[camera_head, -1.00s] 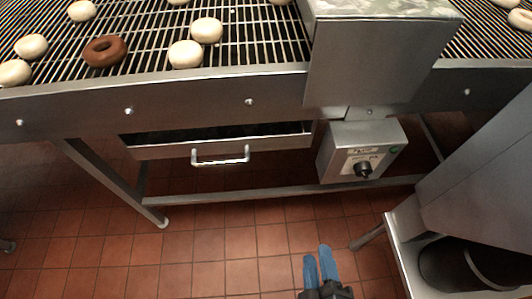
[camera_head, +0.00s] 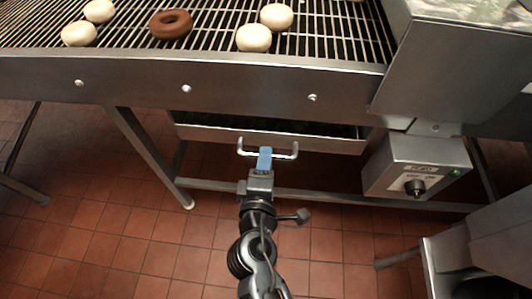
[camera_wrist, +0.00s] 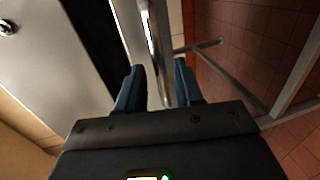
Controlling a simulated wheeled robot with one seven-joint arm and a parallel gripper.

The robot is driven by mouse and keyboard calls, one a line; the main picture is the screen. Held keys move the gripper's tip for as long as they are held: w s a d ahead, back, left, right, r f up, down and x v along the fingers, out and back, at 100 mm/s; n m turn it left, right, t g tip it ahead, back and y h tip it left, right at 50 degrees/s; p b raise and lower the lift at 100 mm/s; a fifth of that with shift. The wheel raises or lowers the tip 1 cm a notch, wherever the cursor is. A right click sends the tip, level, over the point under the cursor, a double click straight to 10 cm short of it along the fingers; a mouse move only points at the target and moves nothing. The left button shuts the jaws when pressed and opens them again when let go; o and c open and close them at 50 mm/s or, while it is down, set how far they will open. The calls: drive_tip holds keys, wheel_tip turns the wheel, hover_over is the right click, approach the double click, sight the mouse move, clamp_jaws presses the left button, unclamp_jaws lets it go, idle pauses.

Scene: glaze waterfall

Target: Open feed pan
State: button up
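The feed pan (camera_head: 215,135) is a metal drawer under the conveyor, with a dark opening showing above its front panel. Its pale U-shaped handle (camera_head: 285,157) sticks out from the front. My gripper (camera_head: 265,156) is at the middle of the handle, its blue fingers pointing at the pan. In the wrist view, my gripper (camera_wrist: 160,85) is open, with one blue finger on each side of the handle bar (camera_wrist: 157,35). The pan's front edge (camera_wrist: 122,35) runs beside the left finger. Whether either finger touches the bar cannot be told.
The conveyor (camera_head: 240,95) above carries several pale rings or buns and a brown glazed ring (camera_head: 171,24). A control box (camera_head: 416,165) with a black knob hangs right of the pan. Table legs stand left and right; the tiled floor (camera_head: 140,240) in front is open.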

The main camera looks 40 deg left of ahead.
drive_tip(key=shift+x, duration=1.35)
drive_tip(key=shift+d, duration=0.1)
drive_tip(key=shift+c, duration=0.4)
clamp_jaws()
